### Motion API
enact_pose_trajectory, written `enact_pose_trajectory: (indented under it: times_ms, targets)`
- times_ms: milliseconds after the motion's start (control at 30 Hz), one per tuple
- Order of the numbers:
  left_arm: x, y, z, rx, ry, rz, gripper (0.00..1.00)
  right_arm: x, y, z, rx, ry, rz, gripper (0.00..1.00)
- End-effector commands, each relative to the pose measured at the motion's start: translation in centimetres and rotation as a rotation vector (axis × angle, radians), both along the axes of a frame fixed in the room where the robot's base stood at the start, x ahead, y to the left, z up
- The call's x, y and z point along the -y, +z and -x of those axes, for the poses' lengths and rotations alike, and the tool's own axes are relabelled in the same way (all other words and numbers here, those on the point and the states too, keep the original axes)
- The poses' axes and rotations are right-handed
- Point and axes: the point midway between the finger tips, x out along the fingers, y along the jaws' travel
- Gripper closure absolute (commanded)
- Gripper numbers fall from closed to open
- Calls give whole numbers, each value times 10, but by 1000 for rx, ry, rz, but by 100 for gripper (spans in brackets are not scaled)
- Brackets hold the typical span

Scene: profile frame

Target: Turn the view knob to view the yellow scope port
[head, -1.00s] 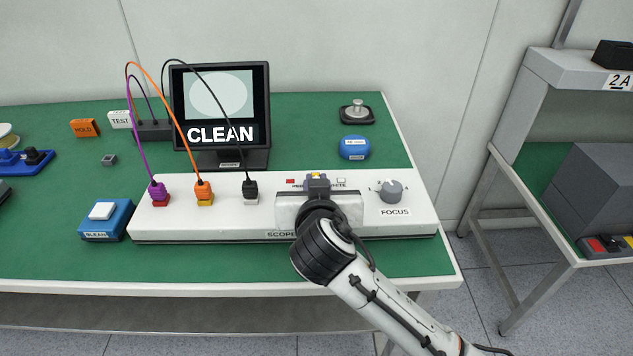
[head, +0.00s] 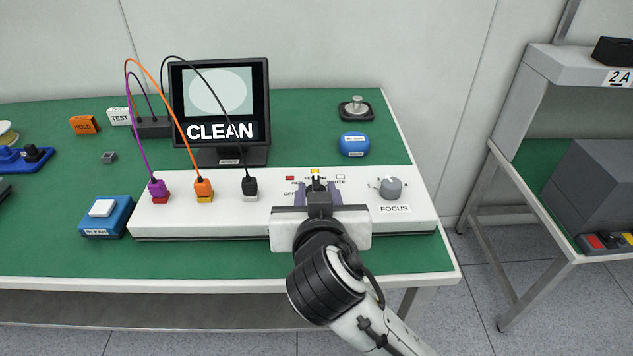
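The scope box is a long white console (head: 395,222) on the green bench. Its view knob (head: 317,183) is a small dark knob, mostly hidden behind my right gripper. Red, yellow and white marks sit behind it; the visible part of the knob seems to point toward the yellow mark (head: 315,171). My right gripper (head: 317,188) is open, its fingers apart on either side of the knob; I cannot tell whether they touch it. The orange plug (head: 203,189) sits in the yellow port (head: 204,200). The monitor (head: 220,105) shows a pale oval and CLEAN. My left gripper is not in view.
The focus knob (head: 391,188) is right of my gripper. Purple and black plugs sit in red and white ports. A blue CLEAN button box (head: 105,216) stands left of the console. A blue object (head: 353,145) lies behind it. A shelf rack (head: 515,150) stands at right.

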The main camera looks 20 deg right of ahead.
Motion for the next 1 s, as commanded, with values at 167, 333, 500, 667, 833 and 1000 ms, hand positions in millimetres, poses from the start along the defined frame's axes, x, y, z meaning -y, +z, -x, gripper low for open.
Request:
enact_pose_trajectory:
  times_ms: [167,333,500,667,833,1000]
  targets:
    - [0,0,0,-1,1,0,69,-7,10,24,-2,0,-1,70]
    - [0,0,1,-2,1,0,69,-8,13,32,-1,-2,0,70]
    - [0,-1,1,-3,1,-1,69,-8,13,32,-1,-2,0,70]
    - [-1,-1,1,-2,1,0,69,-9,13,32,-1,-2,0,70]
    - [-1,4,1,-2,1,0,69,-8,18,32,-1,-2,0,70]
    - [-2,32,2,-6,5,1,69,-8,49,32,0,-2,1,70]
